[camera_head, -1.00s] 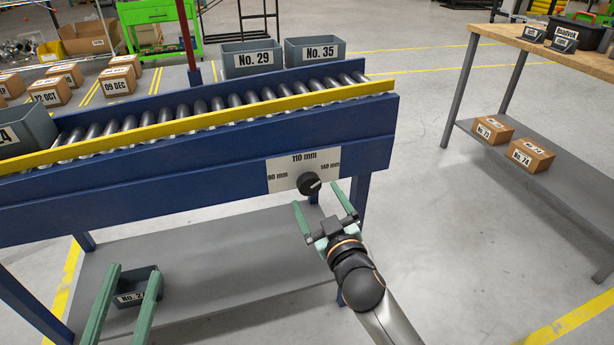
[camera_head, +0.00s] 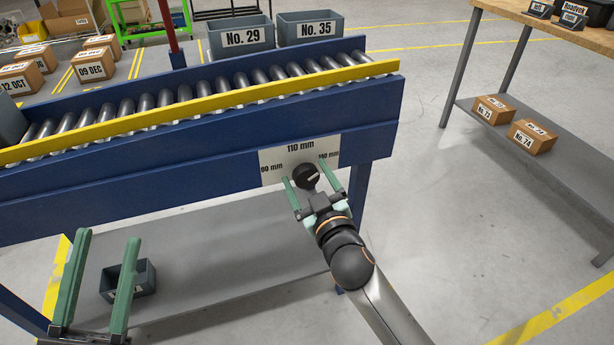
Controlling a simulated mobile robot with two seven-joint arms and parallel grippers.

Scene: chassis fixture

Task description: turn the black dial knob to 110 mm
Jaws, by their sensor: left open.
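The black dial knob (camera_head: 305,176) is on a white scale plate (camera_head: 271,159) on the blue conveyor's side. The plate reads 90 mm at left, 110 mm at top and 140 mm at right. The knob's pale pointer mark points right and slightly up, toward 140 mm. My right gripper (camera_head: 306,170) is open, its green fingers on either side of the knob in the picture. I cannot tell whether they touch it. My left gripper (camera_head: 108,236) is open and empty at the lower left, away from the knob.
The blue roller conveyor (camera_head: 200,165) has a yellow edge rail. Grey bins No. 29 (camera_head: 240,38) and No. 35 (camera_head: 305,29) stand behind it. A grey bin (camera_head: 144,280) sits on the lower shelf behind my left gripper. A table (camera_head: 500,22) with boxes stands at right.

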